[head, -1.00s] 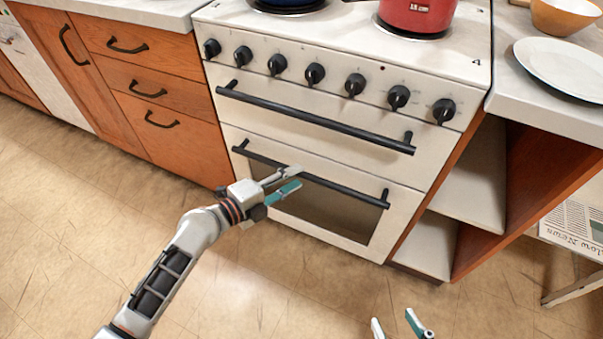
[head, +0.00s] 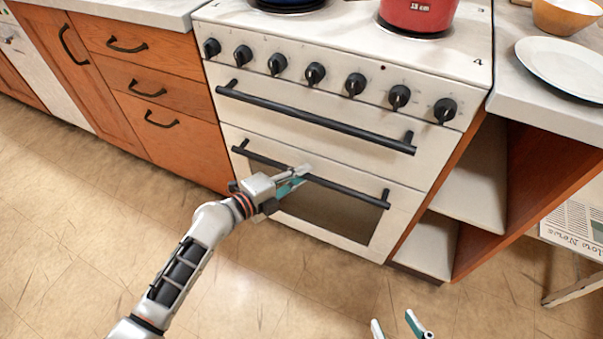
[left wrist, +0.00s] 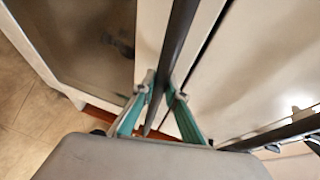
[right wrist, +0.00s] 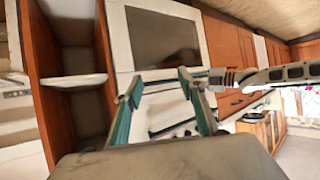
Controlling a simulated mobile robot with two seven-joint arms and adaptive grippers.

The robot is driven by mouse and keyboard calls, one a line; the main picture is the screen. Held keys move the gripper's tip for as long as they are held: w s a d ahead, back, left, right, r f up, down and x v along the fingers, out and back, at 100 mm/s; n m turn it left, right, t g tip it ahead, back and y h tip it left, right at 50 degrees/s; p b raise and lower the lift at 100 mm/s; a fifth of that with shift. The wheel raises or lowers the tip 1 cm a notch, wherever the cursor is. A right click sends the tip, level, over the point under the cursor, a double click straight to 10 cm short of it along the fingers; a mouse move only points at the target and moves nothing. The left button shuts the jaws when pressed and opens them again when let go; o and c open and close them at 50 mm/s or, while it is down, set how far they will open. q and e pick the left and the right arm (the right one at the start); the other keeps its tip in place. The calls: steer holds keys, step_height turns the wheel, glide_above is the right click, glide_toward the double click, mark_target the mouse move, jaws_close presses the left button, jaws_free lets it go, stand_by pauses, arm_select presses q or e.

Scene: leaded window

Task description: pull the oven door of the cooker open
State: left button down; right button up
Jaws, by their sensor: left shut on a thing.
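The cooker (head: 440,60) is cream-white with a row of black knobs and two long black handle bars. Its oven door (head: 380,235) is the lower panel with a dark window (head: 330,215), and it looks closed. The lower bar, the oven door handle (head: 345,188), runs across the top of that door. My left gripper (head: 300,173) is shut on this handle left of its middle. In the left wrist view the handle (left wrist: 178,40) passes between the two teal fingers (left wrist: 160,98). My right gripper (head: 400,326) is open and empty, low over the floor, apart from the cooker.
An upper handle bar (head: 310,118) runs above the held one. A red pot (head: 418,14) stands on the hob. Wooden drawers (head: 165,90) are to the left, open shelves (head: 465,190) to the right. The floor (head: 90,230) before the cooker is clear.

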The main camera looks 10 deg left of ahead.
arm_select(q)
steer(key=s+a+f+b, duration=0.2)
steer(key=s+f, duration=0.1)
steer(key=s, duration=0.4)
steer(key=s+a+f+t+h+b, duration=0.1)
steer(key=s+a+f+b, duration=0.2)
steer(key=s, duration=0.5)
steer(key=s+a+f+m+t+b, duration=0.1)
steer(key=s+a+f+b, duration=0.1)
steer(key=s+f, duration=0.3)
steer(key=shift+s+a+f+b, duration=0.3)
steer(key=shift+s+b, duration=0.2)
steer(key=shift+s, duration=1.1)
arm_select(e)
steer(key=s+a+m+t+y, duration=0.1)
steer(key=a+m, duration=0.6)
steer(key=a, duration=0.1)
steer(key=shift+s+y, duration=0.15)
steer(key=shift+y, duration=0.15)
